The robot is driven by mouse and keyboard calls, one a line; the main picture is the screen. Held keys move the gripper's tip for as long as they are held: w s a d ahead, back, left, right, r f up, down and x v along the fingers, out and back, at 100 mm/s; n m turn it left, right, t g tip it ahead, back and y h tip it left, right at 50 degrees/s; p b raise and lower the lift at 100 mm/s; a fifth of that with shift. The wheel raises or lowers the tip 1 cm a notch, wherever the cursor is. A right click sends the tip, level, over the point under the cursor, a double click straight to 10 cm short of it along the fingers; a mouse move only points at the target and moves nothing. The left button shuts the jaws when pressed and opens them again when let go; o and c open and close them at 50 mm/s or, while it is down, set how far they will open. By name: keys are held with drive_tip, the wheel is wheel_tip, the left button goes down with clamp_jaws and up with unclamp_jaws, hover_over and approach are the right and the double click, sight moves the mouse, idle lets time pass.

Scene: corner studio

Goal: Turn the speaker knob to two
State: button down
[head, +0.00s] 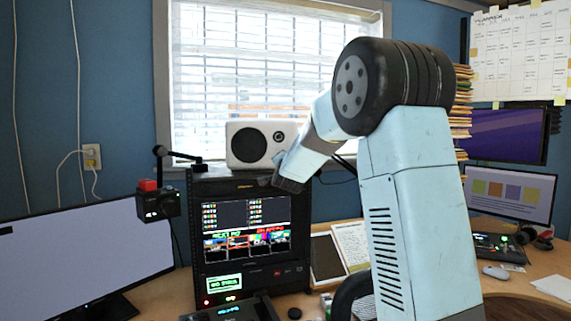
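A white speaker (238,160) stands on top of the black equipment rack by the window. Its front has a large dark round cone at the left and a small dark ringed circle (278,137) at the upper right, which may be the knob. No numbers or pointer mark can be made out on it.
The black rack (198,240) with a lit screen stands below the speaker. A tablet (327,257) and papers lie right. My arm hides part of the desk.

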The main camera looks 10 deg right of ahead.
drive_tip(key=shift+f, duration=0.3)
drive_tip(key=c, duration=1.4)
unclamp_jaws()
drive_tip(key=o, duration=0.5)
drive_tip(key=shift+r, duration=0.15)
drive_tip(key=v, duration=1.3)
drive_tip(key=shift+s, duration=0.4)
